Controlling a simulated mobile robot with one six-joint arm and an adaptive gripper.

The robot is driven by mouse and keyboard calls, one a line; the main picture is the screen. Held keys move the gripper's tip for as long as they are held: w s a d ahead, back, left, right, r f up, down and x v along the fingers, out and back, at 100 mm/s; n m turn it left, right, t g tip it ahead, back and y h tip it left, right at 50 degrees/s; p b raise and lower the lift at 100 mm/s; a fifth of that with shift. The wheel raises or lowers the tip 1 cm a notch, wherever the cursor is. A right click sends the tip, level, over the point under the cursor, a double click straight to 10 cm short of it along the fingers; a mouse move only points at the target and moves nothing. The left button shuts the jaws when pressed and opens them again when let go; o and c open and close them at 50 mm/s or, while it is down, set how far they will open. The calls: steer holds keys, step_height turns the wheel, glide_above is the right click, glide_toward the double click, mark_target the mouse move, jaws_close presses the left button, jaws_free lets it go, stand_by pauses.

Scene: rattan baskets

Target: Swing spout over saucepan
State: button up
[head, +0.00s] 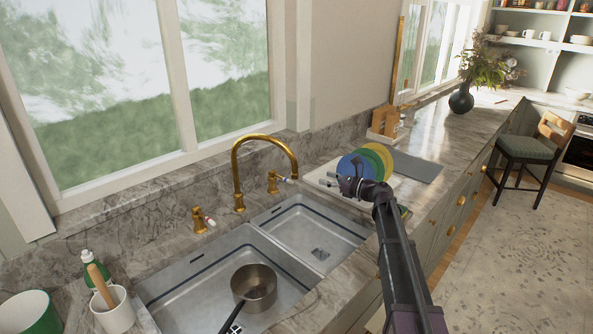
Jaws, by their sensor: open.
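The brass gooseneck spout (236,165) rises behind the double sink. It arches to the right, and its tip hangs on the side of the smaller right basin (317,232). The saucepan (254,285) sits in the larger left basin (190,293), with its dark handle toward the front. The spout's tip is not over the saucepan. My gripper (345,186) is open, to the right of the spout's tip and apart from it, in front of the colored plates. Its fingers are small and dark, and I see nothing held between them.
Brass taps stand left (201,220) and right (274,182) of the spout. Colored plates (377,157) stand in a rack right of the sink. A soap bottle (94,268), a utensil cup (113,312) and a green pot (30,314) are at the left. The window is behind.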

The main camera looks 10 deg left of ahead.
mark_target(295, 170)
steer(key=x, duration=1.3)
